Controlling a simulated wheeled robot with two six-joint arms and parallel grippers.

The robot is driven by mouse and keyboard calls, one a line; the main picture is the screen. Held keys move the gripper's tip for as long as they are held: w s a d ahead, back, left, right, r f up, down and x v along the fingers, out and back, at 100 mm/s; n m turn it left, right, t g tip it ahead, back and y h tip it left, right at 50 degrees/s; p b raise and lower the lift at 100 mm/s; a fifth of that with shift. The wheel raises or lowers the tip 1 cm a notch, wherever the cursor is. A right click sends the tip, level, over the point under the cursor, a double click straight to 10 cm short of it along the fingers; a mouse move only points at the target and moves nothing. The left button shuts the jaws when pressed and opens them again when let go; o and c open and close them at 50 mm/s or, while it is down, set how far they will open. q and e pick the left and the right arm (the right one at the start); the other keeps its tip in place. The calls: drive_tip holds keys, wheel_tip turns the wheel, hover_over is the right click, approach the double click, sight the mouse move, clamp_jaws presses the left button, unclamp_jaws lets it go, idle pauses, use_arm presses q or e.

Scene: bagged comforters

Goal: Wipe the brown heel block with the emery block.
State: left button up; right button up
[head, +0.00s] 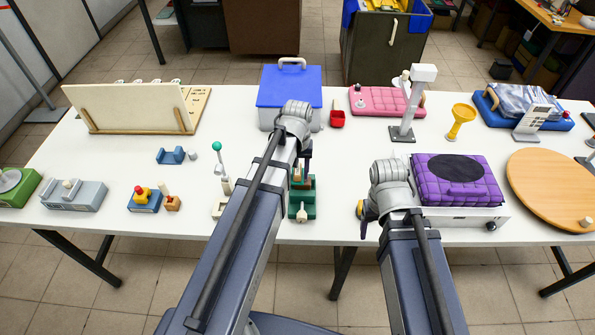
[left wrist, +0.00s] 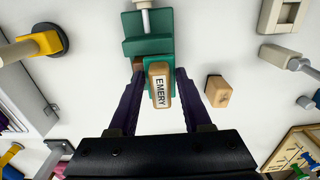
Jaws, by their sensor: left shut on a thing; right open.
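The emery block (left wrist: 160,86), tan with a white EMERY label, is between the two dark purple fingers of my left gripper (left wrist: 159,84). The gripper is shut on it. The green clamp (left wrist: 148,45) is just beyond the fingertips and also shows in the head view (head: 301,206). A small brown edge (left wrist: 137,63), likely the heel block, shows between clamp and emery block; most of it is hidden, so I cannot tell whether they touch. In the head view my left gripper (head: 303,165) is over the clamp. My right gripper (head: 366,214) is open by the table's front edge.
A loose wooden block (left wrist: 218,92) lies beside the clamp. A white box with a purple bag (head: 456,180) stands to the right, a blue-lidded box (head: 290,86) behind. A green-ball stick (head: 217,148) stands to the left. White tabletop (head: 110,160) shows between things.

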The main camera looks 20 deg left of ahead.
use_arm(q)
drive_tip(key=shift+f+b, duration=0.55)
drive_tip(key=shift+f, duration=0.05)
drive_tip(key=shift+w+d+r, duration=0.1)
drive_tip(key=shift+w+d, duration=0.1)
drive_tip(key=shift+d, duration=0.6)
drive_tip(key=shift+w+d, duration=0.2)
drive_tip(key=shift+d, duration=0.55)
drive_tip(key=shift+a, duration=0.1)
drive_tip(key=shift+s+a, duration=0.25)
drive_tip(key=shift+a, duration=0.5)
drive_tip(key=shift+s+a, duration=0.25)
drive_tip(key=shift+a, duration=0.45)
drive_tip(key=shift+d, duration=0.15)
